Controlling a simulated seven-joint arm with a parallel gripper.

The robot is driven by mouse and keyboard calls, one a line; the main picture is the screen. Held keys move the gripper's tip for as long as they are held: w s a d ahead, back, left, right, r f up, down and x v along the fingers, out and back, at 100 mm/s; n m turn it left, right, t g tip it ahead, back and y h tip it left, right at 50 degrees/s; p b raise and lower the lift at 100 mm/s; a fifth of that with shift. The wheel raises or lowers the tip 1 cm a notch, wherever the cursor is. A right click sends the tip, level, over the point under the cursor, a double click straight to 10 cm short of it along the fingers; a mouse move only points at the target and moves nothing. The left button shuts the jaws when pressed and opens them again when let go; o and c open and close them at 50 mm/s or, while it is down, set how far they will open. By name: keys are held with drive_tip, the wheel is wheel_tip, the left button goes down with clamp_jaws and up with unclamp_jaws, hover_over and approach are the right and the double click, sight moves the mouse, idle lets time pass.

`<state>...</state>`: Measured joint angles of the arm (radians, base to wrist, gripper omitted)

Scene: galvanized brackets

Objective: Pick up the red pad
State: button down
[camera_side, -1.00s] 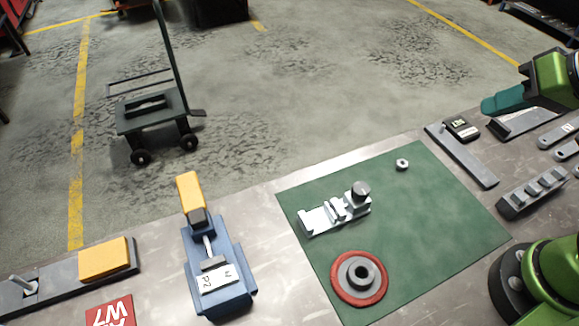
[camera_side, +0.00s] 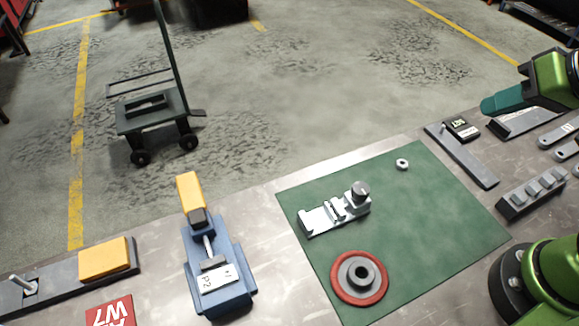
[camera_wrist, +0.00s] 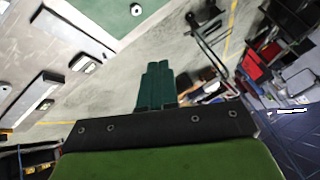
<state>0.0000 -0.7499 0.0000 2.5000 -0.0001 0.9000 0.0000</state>
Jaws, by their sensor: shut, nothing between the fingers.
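A round red pad (camera_side: 342,292) lies on the front part of the green mat (camera_side: 440,235) in the side view. A grey ring-shaped part (camera_side: 360,274) sits on top of it and hides its middle. My gripper (camera_side: 484,106) is at the right edge of the side view, raised and well apart from the pad, on the far right side. Its teal fingers are together and empty; they also show in the wrist view (camera_wrist: 157,65). The pad does not show in the wrist view.
A metal bracket assembly (camera_side: 335,212) and a nut (camera_side: 402,164) lie on the mat. A blue clamp fixture (camera_side: 218,268) with a yellow handle stands left of the mat. Grey bars and tools (camera_side: 468,160) lie at the right. The mat's right part is bare.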

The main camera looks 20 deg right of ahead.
drive_tip(key=shift+c, duration=1.9)
unclamp_jaws()
drive_tip(key=n+g+h, duration=0.2)
drive_tip(key=n+g, duration=0.5)
drive_tip(key=n, duration=0.7)
hover_over(362, 272)
wheel_tip(362, 272, down, 7)
drive_tip(key=f, duration=1)
drive_tip(key=shift+d, duration=0.4)
drive_tip(key=shift+a+f, duration=0.25)
drive_tip(key=shift+f, duration=1.35)
drive_tip(key=shift+a+f, duration=0.2)
drive_tip(key=shift+f, duration=1.35)
